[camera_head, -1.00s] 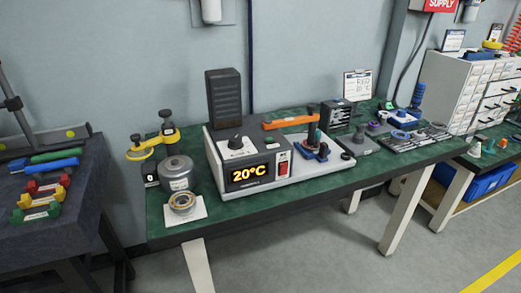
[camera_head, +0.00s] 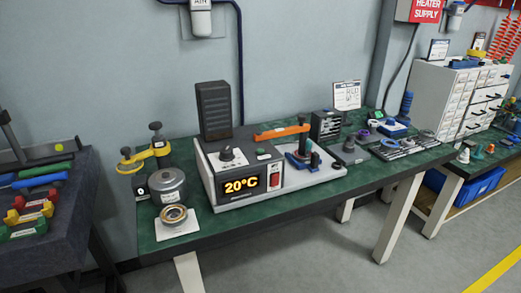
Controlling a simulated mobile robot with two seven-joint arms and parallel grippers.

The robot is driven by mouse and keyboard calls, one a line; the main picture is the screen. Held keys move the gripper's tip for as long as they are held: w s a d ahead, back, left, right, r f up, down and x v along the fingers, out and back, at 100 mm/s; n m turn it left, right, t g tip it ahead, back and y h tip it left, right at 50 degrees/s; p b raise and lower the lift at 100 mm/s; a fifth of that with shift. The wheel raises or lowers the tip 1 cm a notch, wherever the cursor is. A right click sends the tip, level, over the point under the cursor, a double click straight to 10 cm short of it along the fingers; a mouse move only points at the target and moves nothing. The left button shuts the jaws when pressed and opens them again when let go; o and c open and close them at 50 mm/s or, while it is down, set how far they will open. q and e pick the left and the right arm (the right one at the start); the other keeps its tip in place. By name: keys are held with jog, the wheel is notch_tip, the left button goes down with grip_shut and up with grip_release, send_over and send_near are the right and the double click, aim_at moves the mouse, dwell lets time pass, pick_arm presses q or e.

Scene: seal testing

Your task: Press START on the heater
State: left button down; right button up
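The heater (camera_head: 215,176) is a grey box on the green bench, with a lit display (camera_head: 241,186) reading 20°C. A dark knob on a white plate (camera_head: 227,156) sits on its sloped top. A red switch (camera_head: 275,181) is on the front, right of the display. An orange bar (camera_head: 282,132) lies across the heater's right part. Neither of my grippers shows in this view.
A metal pot (camera_head: 168,186) and a bearing-like ring (camera_head: 174,215) on a white sheet stand left of the heater. A black tower (camera_head: 214,110) rises behind it. Trays and small parts fill the bench's right. A dark table (camera_head: 58,213) with coloured tools stands at left.

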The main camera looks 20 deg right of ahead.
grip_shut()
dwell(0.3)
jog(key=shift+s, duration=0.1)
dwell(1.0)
